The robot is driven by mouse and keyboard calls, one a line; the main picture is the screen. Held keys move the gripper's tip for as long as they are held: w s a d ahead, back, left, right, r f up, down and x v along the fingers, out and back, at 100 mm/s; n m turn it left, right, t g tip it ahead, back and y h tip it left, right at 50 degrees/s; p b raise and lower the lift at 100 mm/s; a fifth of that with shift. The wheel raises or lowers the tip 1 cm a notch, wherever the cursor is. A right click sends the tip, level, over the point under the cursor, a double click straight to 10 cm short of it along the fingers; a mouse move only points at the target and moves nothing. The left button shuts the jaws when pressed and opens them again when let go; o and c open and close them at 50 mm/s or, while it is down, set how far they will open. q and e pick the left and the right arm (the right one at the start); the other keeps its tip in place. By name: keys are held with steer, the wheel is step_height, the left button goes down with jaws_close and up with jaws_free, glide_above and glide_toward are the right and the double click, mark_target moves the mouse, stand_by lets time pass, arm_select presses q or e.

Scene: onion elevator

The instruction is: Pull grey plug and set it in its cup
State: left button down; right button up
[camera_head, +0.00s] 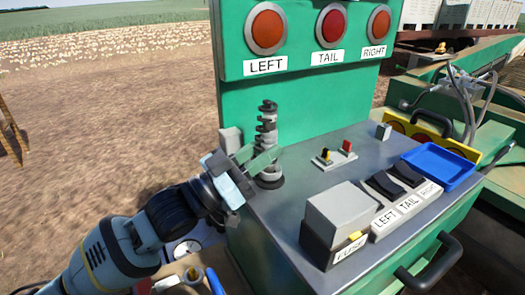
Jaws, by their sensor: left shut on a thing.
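A dark grey ribbed post (267,122) stands upright at the left back of the grey console top, with a lighter band and a round black base. My left gripper (262,158) reaches in from the left and is shut on the lower part of this post. Its fingers partly cover the grip. I cannot tell for certain whether this post is the grey plug. A small plate (331,163) holds a yellow plug (326,154) and a red plug (347,146). A small grey block (384,131) stands further right. No cup can be made out with certainty. My right gripper is not in view.
A grey FUSE box (338,217), dark switches (385,187) and a blue tray (438,165) occupy the console's front and right. A green panel (296,106) with red LEFT, TAIL and RIGHT lamps rises behind. Bare console surface (284,207) lies left of the FUSE box.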

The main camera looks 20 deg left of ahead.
arm_select(q)
steer(key=shift+w+d+f+b, duration=0.15)
steer(key=shift+f+b, duration=0.15)
steer(key=shift+f, duration=0.75)
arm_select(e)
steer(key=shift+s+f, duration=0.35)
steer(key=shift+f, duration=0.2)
arm_select(q)
steer(key=c, duration=0.7)
jaws_free()
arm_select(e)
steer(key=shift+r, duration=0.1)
arm_select(q)
steer(key=shift+s+a+r+p, duration=0.2)
steer(key=shift+r+p, duration=0.25)
steer(key=shift+r, duration=0.3)
steer(key=shift+r+p, duration=1.65)
steer(key=shift+r, duration=1.3)
steer(key=shift+w+f, duration=0.1)
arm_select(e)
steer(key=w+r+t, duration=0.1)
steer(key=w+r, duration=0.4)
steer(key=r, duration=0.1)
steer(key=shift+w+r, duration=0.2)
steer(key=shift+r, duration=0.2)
